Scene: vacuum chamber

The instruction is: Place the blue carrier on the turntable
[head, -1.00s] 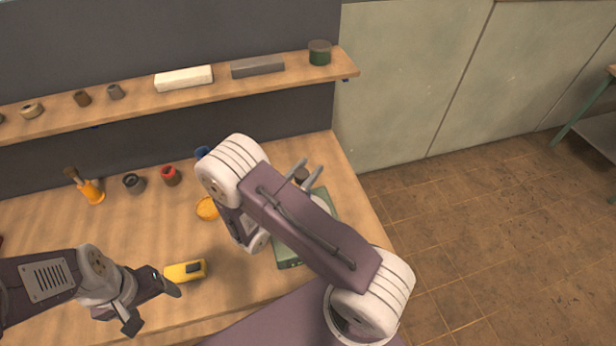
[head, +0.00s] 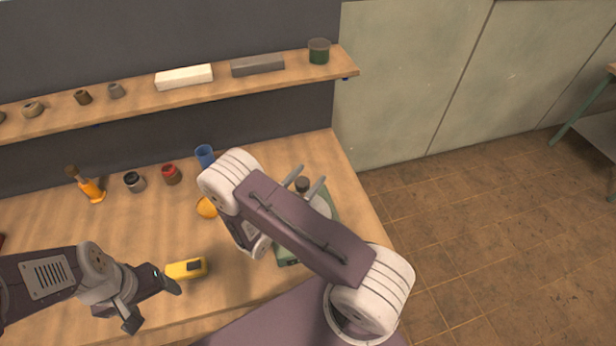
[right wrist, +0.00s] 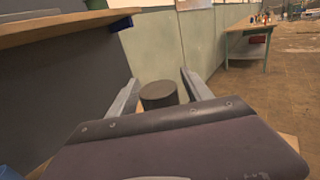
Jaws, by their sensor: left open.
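The blue carrier, seen as a small blue cylinder (head: 205,156), stands at the back of the bench, just left of my right arm. A blue patch also shows at the lower left of the right wrist view (right wrist: 8,173). The turntable, seen as a green base (head: 287,257) with a pale round top, is largely hidden behind my right arm. My right gripper (head: 306,183) is over its far side, fingers apart, with a dark cylinder (right wrist: 158,95) between them and gaps showing. My left gripper (head: 150,301) is open and empty near the bench front.
A yellow box (head: 186,269) lies beside my left gripper. A red jar (head: 171,174), a dark jar (head: 134,182), an orange-handled brush (head: 90,188) and an orange item (head: 206,207) stand on the bench. A shelf (head: 215,85) with several items overhangs the back.

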